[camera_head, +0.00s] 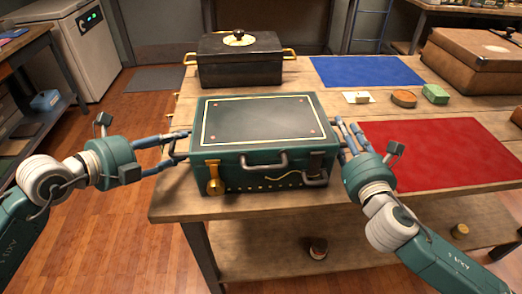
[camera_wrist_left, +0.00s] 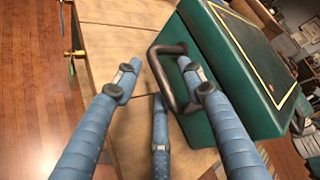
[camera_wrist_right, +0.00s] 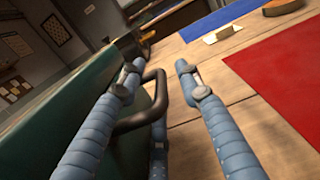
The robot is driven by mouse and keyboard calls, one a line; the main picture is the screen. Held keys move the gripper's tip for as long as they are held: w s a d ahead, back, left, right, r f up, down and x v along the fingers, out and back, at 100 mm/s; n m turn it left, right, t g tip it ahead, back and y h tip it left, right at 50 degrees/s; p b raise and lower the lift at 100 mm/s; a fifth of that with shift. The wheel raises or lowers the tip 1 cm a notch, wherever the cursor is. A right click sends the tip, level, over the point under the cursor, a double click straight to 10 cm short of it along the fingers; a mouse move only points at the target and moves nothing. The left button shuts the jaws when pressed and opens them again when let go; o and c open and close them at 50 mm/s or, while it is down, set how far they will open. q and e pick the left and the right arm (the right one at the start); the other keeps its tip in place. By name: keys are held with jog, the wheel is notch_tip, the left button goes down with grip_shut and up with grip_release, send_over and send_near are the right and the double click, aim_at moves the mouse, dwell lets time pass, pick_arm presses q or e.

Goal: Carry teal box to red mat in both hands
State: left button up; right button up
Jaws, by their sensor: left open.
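The teal box (camera_head: 265,122), dark-topped with yellow trim, sits upright on the wooden table near its front left. Its left side handle shows in the left wrist view (camera_wrist_left: 158,76). My left gripper (camera_head: 181,147) is open there, with the handle bar between its fingers. The right side handle shows in the right wrist view (camera_wrist_right: 160,95). My right gripper (camera_head: 346,121) is open, with that handle between its fingers and one finger on the box side. The red mat (camera_head: 440,153) lies flat and bare on the table, right of the box; it also shows in the right wrist view (camera_wrist_right: 280,80).
A black pot-like chest (camera_head: 240,65) with gold handles stands behind the box. A blue mat (camera_head: 366,71) lies at the back. A small white item (camera_head: 358,97), a round orange-brown tin (camera_head: 403,98), a green block (camera_head: 435,93) and a brown case (camera_head: 475,62) stand behind the red mat.

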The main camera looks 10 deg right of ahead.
pick_arm(q)
jog(key=shift+w+d+f, duration=0.1)
jog(key=shift+w+d, duration=0.05)
pick_arm(e)
jog(key=shift+w, duration=0.2)
pick_arm(q)
grip_shut()
pick_arm(e)
grip_shut()
